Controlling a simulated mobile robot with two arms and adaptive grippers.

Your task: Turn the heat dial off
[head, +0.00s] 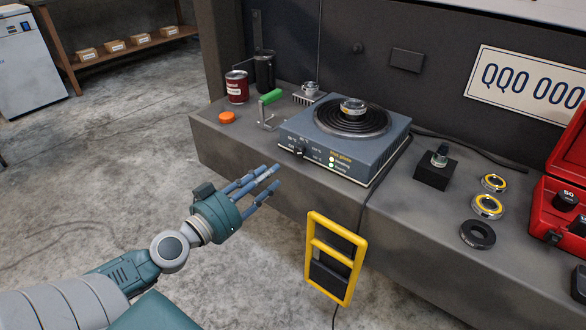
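The hot plate (290,133) is a blue-grey box with a black coil on top, standing on the grey workbench. Its dark heat dial (299,149) is on the front face, toward the left. Beside the dial are small printed marks, too small to read, and lit indicator lights (332,160). A bearing ring (353,106) sits on the coil. My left gripper (272,176) is in front of the bench, below and left of the dial and apart from it. Its blue fingers are spread and hold nothing. My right gripper is out of view.
Left of the hot plate are a green-handled tool (271,97), an orange cap (227,117) and a red can (237,88). To the right are a black block (436,172), several rings and a red case (560,190). A yellow frame (335,258) hangs on the bench front.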

